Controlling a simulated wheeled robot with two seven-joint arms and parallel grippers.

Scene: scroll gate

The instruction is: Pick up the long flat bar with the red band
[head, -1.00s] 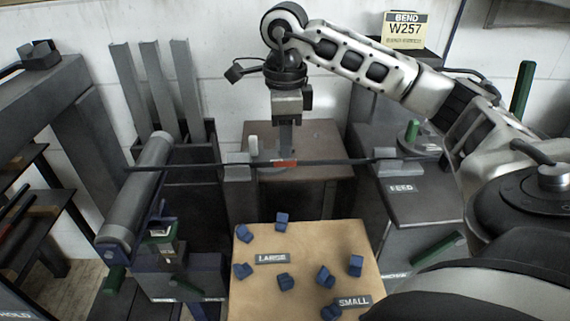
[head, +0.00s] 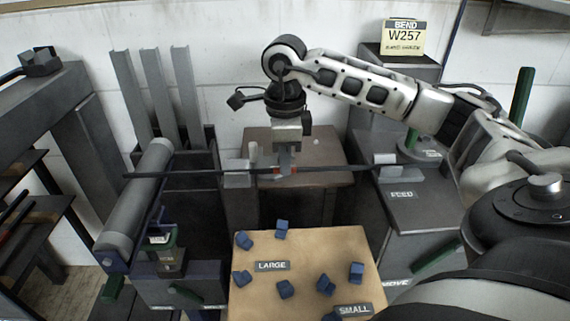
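The long flat dark bar (head: 220,172) runs level across the middle of the head view. It passes over the grey roller (head: 137,205) on the left and reaches the grey notched support (head: 387,165) at the FEED stand on the right. My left gripper is not in view.
A second notched support (head: 238,172) stands under the bar, left of the band. A brown table (head: 318,180) is behind the bar. In front, a tan board (head: 310,255) holds several blue blocks and LARGE and SMALL labels. Upright grey channels (head: 158,90) stand at back left.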

